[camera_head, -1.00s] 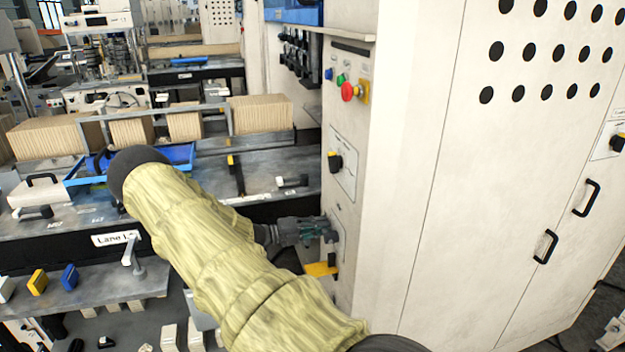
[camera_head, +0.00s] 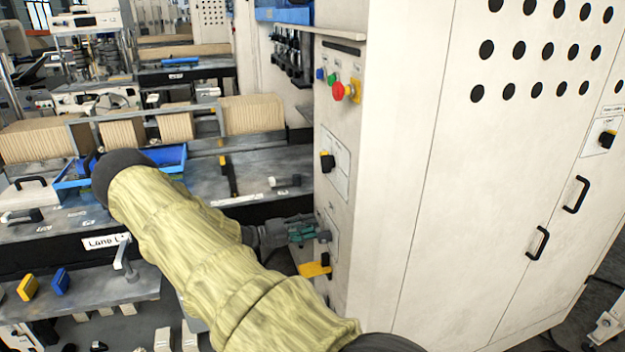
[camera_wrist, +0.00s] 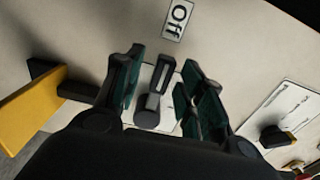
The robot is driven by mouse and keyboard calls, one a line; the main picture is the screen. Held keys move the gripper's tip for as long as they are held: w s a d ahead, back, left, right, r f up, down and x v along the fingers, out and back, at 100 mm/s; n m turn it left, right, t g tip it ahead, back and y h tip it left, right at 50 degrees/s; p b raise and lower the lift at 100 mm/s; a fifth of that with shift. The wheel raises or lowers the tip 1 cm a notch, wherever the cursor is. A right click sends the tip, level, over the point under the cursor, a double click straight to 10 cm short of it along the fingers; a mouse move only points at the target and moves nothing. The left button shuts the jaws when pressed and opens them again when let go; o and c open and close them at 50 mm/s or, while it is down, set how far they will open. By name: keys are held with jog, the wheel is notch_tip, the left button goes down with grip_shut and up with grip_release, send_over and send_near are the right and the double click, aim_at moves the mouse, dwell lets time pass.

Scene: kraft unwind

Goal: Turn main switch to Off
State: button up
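The main switch is a dark grey rotary knob (camera_wrist: 153,95) on a white plate in the wrist view. Its bar points up, roughly toward a white "Off" label (camera_wrist: 177,20) on the panel. My gripper (camera_wrist: 160,85) has its fingers apart on both sides of the knob, with gaps visible at each side. In the head view my gripper (camera_head: 305,230) faces the cabinet's side panel, and the knob (camera_head: 325,237) shows just past the fingertips. The switch plate is partly hidden by the fingers.
A yellow handle (camera_head: 314,269) sticks out just below my gripper; it is at the left in the wrist view (camera_wrist: 30,110). Above is another black rotary switch (camera_head: 327,162), then a red button (camera_head: 338,91). The large beige cabinet (camera_head: 420,180) fills the right.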

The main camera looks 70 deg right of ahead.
jog(key=v, duration=1)
jog(key=shift+w, duration=0.2)
jog(key=shift+a, duration=0.2)
